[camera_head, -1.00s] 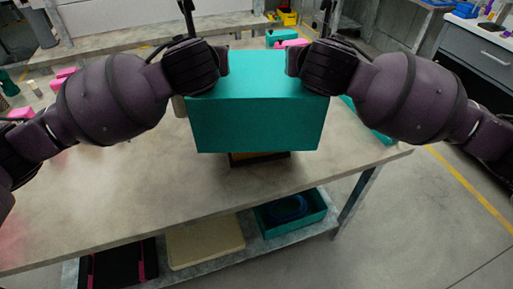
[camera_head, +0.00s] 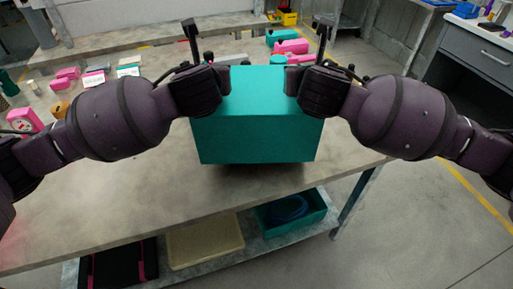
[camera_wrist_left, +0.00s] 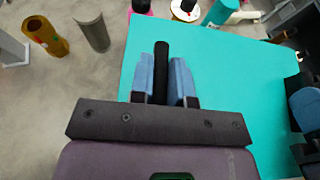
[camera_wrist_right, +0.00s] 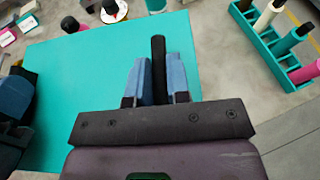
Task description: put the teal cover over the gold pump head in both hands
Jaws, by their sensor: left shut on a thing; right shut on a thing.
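The teal cover (camera_head: 256,136) is a box, upright and level, over the near part of the table in the head view. My left gripper (camera_head: 226,78) is shut at its left side and my right gripper (camera_head: 291,80) at its right side. In the left wrist view, the blue fingers (camera_wrist_left: 162,70) close around a black bar at the cover's edge. The right wrist view shows the same grip with the right fingers (camera_wrist_right: 158,68). The gold pump head is not visible; the cover hides whatever stands beneath it. A dark shadow lies under its lower edge.
A gold cylinder (camera_wrist_left: 45,36) and a grey one (camera_wrist_left: 92,32) stand on the left. A teal rack (camera_wrist_right: 272,45) of cylinders stands on the right. Pink parts (camera_head: 292,46) lie behind the cover.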

